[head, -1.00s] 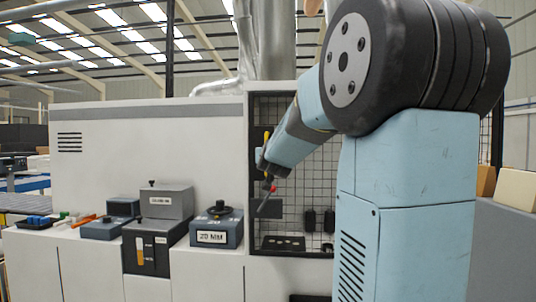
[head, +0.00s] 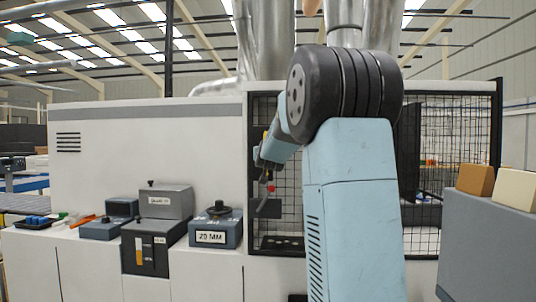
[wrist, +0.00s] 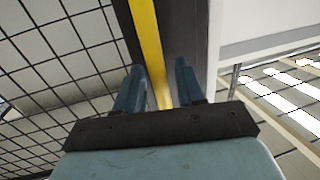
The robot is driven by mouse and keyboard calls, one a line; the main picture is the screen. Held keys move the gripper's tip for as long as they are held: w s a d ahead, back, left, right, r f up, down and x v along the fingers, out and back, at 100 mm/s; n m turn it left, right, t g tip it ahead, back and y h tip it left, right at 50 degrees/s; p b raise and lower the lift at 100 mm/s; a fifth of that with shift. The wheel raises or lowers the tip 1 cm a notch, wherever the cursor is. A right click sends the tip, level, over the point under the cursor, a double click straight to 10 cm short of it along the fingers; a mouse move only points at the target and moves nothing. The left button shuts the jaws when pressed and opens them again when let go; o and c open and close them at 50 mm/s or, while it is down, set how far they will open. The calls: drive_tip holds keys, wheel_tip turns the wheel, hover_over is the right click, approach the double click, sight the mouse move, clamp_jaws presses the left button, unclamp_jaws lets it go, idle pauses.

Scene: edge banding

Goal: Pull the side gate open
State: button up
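The side gate (head: 285,215) is a black wire-mesh panel in a dark frame on the pale machine, partly hidden behind my arm. Its mesh (wrist: 62,50) fills the left of the wrist view, beside the dark frame post. A yellow upright bar (wrist: 145,28) runs along that post; a little of it shows in the head view (head: 266,136). My gripper (wrist: 157,68) is open, with one finger on each side of the yellow bar and gaps showing on both sides. In the head view my gripper (head: 263,152) is small and partly hidden by my own arm.
A red knob (head: 271,188) sits below my gripper in front of the mesh. Grey-blue units, one labelled 20 MM (head: 216,226), stand on the ledge at left. A grey block (head: 487,240) bearing tan boxes (head: 475,179) stands at right. More mesh (head: 455,150) lies behind my arm.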

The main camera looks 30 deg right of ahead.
drive_tip(key=shift+c, duration=0.4)
clamp_jaws()
